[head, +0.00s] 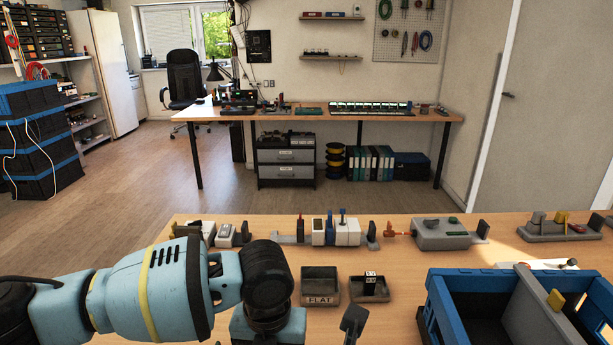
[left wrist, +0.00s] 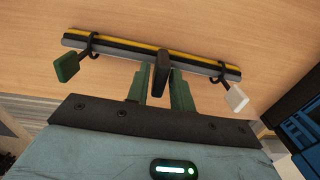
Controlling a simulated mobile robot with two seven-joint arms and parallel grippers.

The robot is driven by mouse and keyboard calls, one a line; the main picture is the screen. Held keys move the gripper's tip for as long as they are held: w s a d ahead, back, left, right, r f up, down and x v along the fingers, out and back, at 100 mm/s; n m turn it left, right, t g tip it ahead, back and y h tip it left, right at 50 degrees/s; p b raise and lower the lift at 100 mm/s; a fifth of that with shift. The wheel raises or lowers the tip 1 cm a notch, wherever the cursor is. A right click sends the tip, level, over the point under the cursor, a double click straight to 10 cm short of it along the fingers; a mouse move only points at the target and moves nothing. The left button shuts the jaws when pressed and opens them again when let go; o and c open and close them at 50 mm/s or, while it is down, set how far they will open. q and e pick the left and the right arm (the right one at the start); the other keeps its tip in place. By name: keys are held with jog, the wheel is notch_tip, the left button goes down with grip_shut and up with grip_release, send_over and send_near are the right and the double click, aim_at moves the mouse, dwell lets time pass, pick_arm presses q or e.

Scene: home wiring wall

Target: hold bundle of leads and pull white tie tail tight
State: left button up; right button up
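The bundle of leads (left wrist: 205,62), with yellow, black and grey strands, lies across the top of the left wrist view. Two dark ties circle it. One has a dark green tail tab (left wrist: 66,67) at left; the other has the white tie tail (left wrist: 236,98) at right. A dark upright grip (left wrist: 161,75) stands at the bundle's middle. My left gripper (left wrist: 160,82) has its green fingers apart, one on each side of this grip; a narrow gap shows at left. In the head view my left arm hides the bundle. My right gripper is not in view.
The wooden table holds a tray marked FLAT (head: 320,299), a small dark tray (head: 383,291) and a blue-walled bin (head: 443,310) at right. A row of wiring parts (head: 344,232) lines the far edge. A dark paddle (head: 354,321) stands near the front.

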pick_arm(q)
jog(key=shift+o, duration=1.3)
jog(key=shift+r, duration=0.1)
notch_tip(320, 180, up, 12)
